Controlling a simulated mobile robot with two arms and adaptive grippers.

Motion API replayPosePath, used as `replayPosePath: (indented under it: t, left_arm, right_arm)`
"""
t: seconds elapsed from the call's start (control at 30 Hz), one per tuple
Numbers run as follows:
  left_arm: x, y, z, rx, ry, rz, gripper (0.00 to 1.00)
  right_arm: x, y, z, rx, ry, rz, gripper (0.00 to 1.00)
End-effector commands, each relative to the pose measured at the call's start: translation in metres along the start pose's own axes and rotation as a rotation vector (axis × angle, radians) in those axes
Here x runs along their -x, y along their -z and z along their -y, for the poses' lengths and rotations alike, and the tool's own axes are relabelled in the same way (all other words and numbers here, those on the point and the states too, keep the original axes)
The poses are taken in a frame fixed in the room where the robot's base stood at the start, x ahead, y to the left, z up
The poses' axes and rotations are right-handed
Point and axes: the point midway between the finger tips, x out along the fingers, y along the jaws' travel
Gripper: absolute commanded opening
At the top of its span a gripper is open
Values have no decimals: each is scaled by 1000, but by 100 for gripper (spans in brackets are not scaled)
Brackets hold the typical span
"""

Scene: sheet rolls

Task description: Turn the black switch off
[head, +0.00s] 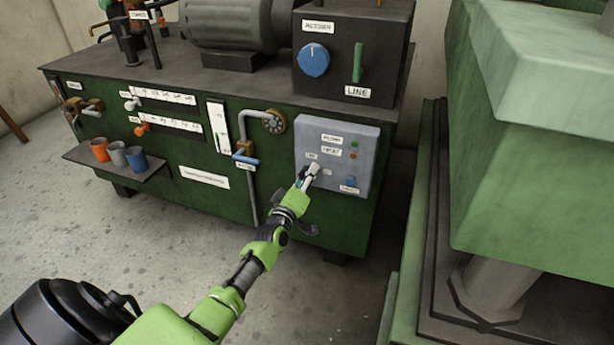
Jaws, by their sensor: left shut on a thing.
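The grey control panel (345,135) is on the front right of the green machine. My left gripper (311,173) reaches up to the panel's lower left part, just below a small white label. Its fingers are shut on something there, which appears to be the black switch. The fingers hide the switch, so its position cannot be read. My right gripper is not in view.
The panel also has a green light (354,144), a small red light and a blue knob (350,182). A blue-handled valve (245,159) and pipe are to the left. A shelf (92,160) holds three cups. A large green machine (540,120) stands close on the right.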

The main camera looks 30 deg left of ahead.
Motion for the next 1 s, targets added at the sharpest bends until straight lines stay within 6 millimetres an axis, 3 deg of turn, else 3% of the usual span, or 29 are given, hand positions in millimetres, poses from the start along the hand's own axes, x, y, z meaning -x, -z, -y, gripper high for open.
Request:
replayPosePath:
  t: [0.2, 0.23, 0.3, 0.73, 1.0]
  left_arm:
    - [0, -1, 1, 4, 2, 1, 12]
    - [0, -1, 1, 4, 2, 1, 36]
    - [0, -1, 1, 4, 2, 1, 51]
    - [6, -1, 0, 3, 1, 0, 51]
    - [52, -1, 1, 4, 2, 1, 51]
  right_arm:
    - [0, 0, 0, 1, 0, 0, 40]
    - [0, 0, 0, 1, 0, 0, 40]
    - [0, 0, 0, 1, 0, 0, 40]
    - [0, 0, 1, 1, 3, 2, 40]
    - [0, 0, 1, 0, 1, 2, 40]
